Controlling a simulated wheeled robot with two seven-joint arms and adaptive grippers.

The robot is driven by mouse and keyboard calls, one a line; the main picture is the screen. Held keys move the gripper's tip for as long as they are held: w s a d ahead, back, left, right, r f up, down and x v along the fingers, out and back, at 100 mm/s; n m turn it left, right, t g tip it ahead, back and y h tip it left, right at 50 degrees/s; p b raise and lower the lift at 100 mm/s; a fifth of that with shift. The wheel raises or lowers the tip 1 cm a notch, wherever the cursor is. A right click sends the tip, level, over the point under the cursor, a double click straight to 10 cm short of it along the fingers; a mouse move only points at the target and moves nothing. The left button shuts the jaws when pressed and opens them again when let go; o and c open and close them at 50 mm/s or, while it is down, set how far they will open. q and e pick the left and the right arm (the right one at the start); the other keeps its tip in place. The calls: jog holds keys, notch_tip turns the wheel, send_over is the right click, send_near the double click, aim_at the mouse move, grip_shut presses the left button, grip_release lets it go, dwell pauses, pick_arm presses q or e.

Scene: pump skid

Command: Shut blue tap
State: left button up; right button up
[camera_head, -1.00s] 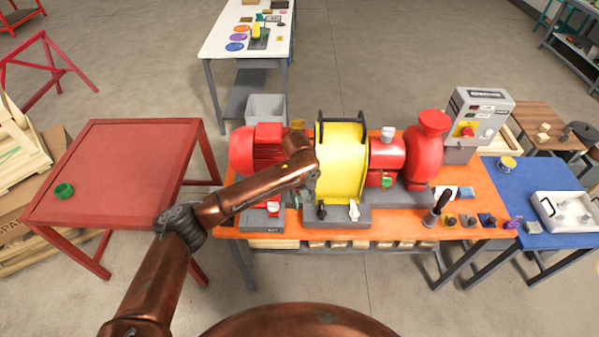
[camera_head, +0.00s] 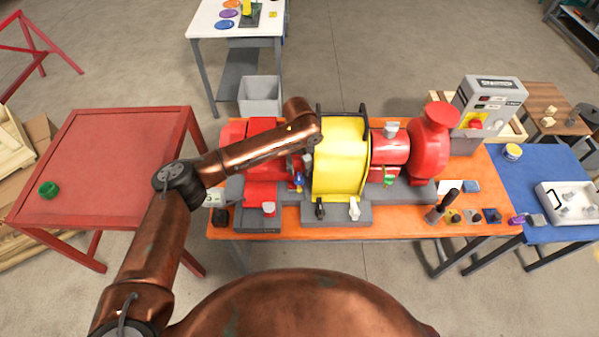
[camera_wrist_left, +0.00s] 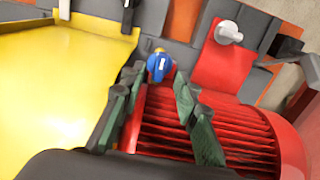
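The blue tap (camera_head: 298,180) stands between the red finned motor (camera_head: 238,132) and the yellow guard (camera_head: 341,168) on the pump skid. It also shows in the left wrist view (camera_wrist_left: 159,66), with its blue handle just beyond the fingertips. My left gripper (camera_wrist_left: 155,82) is open, with its two green fingers apart and nothing held between them. The fingers point at the tap, one to each side of it in the picture; I see no contact. In the head view my left gripper (camera_head: 302,165) is small and partly hidden under my arm. My right gripper is not in view.
The yellow guard stands close beside my left gripper, with black handles on top. A white-handled valve (camera_wrist_left: 228,33) sits on a red block nearby. The orange table (camera_head: 400,231) carries the skid. A red table (camera_head: 120,150) at left holds a green ring (camera_head: 48,190).

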aim_at(299, 176)
pick_arm(q)
notch_tip(299, 176, down, 3)
jog(key=shift+w+a+r, duration=0.1)
jog(key=shift+w+r, duration=0.05)
jog(key=shift+f, duration=0.5)
jog(key=c, duration=0.6)
grip_shut()
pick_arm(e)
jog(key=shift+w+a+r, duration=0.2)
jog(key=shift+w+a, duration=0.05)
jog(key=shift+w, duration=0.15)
